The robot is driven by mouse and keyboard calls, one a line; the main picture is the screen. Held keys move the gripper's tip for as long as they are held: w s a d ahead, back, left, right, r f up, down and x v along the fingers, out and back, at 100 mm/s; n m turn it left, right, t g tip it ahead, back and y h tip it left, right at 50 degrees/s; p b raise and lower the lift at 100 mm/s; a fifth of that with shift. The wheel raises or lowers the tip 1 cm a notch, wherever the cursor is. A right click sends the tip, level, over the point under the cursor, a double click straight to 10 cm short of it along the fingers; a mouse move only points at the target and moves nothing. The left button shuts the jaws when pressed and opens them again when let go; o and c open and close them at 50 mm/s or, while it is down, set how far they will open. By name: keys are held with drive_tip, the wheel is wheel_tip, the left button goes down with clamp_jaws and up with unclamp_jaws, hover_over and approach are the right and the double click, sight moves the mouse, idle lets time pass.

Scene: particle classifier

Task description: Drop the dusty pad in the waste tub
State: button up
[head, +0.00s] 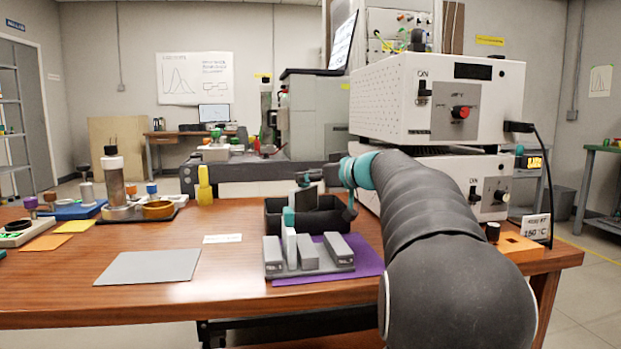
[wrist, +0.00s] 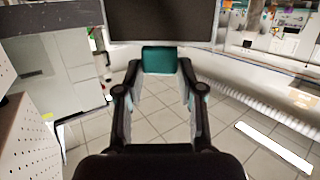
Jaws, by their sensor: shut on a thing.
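In the wrist view my gripper (wrist: 160,70) is shut on the teal tab of the dusty pad (wrist: 160,18), a dark panel with a grey frame cut off by the top edge. The black open tub (head: 322,222), apparently the waste tub, stands on the table behind a grey rack (head: 275,268). Its inside is mostly hidden. A white pad with a teal top (head: 290,243) stands upright in the rack.
White stacked instruments (head: 400,100) stand right of the tub. A purple mat (head: 368,262) lies under the rack. A grey sheet (head: 148,267) lies on the table at left, near a yellow bottle (head: 204,188). The wrist view shows tiled floor (wrist: 150,125) beyond the fingers.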

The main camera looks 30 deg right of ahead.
drive_tip(key=shift+f+b, duration=0.45)
drive_tip(key=shift+b, duration=0.2)
drive_tip(key=o, duration=1.1)
drive_tip(key=shift+o, duration=0.2)
drive_tip(key=shift+r, duration=0.15)
drive_tip(key=r+p+v, duration=0.1)
drive_tip(key=v, duration=0.6)
drive_tip(key=shift+s, duration=0.25)
drive_tip(key=shift+d, duration=0.1)
